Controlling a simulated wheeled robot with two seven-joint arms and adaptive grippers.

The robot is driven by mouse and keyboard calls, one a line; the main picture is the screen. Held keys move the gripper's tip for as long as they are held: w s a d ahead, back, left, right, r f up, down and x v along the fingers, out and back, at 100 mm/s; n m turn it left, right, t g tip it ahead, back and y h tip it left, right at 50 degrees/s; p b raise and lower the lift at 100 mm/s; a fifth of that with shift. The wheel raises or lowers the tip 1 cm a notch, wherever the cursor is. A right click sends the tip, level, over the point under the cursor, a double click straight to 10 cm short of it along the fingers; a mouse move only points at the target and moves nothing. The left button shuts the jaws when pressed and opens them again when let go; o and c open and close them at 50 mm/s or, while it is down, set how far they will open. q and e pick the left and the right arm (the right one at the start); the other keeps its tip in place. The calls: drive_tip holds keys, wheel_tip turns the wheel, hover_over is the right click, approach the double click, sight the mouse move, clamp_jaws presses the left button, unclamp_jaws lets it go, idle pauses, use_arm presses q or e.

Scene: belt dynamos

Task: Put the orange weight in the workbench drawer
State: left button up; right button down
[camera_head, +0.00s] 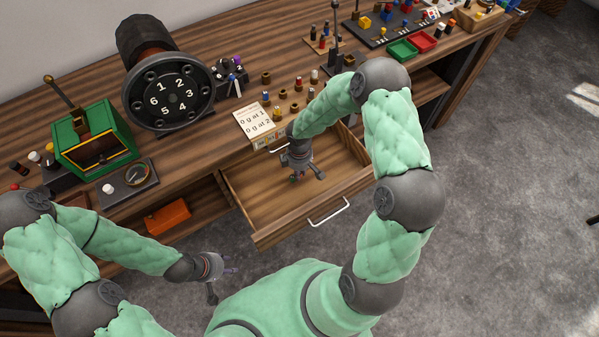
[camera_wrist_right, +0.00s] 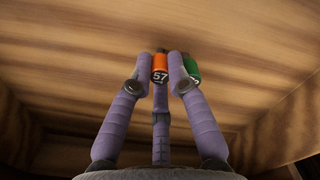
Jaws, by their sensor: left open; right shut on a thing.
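The workbench drawer (camera_head: 265,203) is pulled open at the front of the wooden bench. My right gripper (camera_head: 305,177) reaches down inside it, fingers pointing at the drawer's bottom. In the right wrist view the right gripper (camera_wrist_right: 160,78) is shut on the orange weight (camera_wrist_right: 160,66), which is marked 57. A green weight (camera_wrist_right: 193,68) is close beside it, partly hidden by a finger. In the head view the orange weight is mostly hidden by the gripper. My left gripper (camera_head: 222,276) is open and empty, low in front of the bench, away from the drawer.
A wooden block with a card (camera_head: 254,121) and small weights stands behind the drawer. A numbered dial (camera_head: 177,98), a green box (camera_head: 93,140) and a gauge panel (camera_head: 127,184) stand left on the bench. An orange box (camera_head: 167,216) lies on the lower shelf. The drawer's front is clear.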

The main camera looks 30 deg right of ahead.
drive_tip(key=shift+r, duration=0.15)
drive_tip(key=c, duration=1.2)
unclamp_jaws()
drive_tip(key=shift+r, duration=0.1)
wheel_tip(320, 180, up, 12)
drive_tip(key=p, duration=0.4)
